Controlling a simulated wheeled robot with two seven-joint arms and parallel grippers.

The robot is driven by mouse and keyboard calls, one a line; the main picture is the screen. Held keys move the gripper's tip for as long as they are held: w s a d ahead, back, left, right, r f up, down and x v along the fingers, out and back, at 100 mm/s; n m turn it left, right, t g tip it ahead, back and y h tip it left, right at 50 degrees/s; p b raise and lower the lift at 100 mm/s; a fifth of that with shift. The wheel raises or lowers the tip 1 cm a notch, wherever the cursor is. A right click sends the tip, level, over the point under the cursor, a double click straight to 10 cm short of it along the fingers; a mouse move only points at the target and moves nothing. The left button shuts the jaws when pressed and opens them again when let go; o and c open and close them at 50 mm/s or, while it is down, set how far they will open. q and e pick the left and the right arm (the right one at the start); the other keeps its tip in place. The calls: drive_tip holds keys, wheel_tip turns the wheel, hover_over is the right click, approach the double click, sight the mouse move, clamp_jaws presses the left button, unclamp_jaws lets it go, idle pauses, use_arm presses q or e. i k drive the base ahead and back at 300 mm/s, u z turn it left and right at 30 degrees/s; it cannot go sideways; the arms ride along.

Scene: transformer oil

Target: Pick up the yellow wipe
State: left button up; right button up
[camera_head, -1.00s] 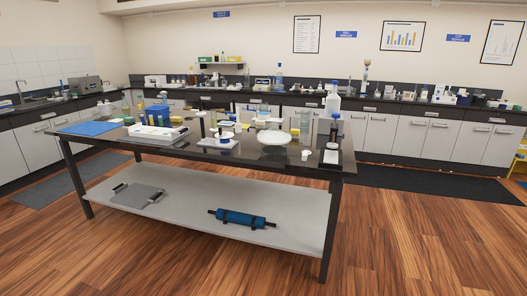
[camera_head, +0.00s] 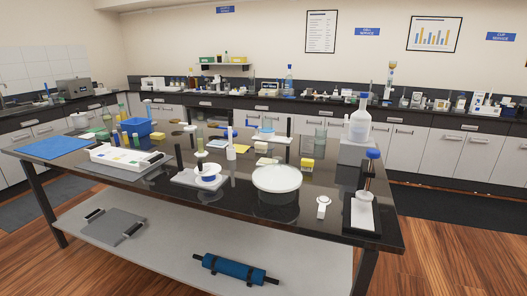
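Several yellow things are on the black table (camera_head: 330,226), and I cannot tell for sure which is the wipe. A small bright yellow block (camera_head: 307,164) sits right of the middle, behind the round white dish (camera_head: 277,178). Flat pale yellow pieces (camera_head: 266,161) lie behind the dish. Another yellow piece (camera_head: 157,135) lies farther left, beside the blue bin (camera_head: 136,127). Neither of my grippers is in view.
A stand with a blue-capped bottle (camera_head: 372,165) is at the right end, with a white bottle (camera_head: 360,123) behind it. A white tray (camera_head: 127,156) and blue mat (camera_head: 52,147) are at left. The lower shelf holds a blue roll (camera_head: 235,269). Wooden floor is clear in front.

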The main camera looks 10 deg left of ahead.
sight(157, 136)
drive_tip(key=u, duration=2.2)
drive_tip(key=i, duration=1.8)
drive_tip(key=z, duration=1.55)
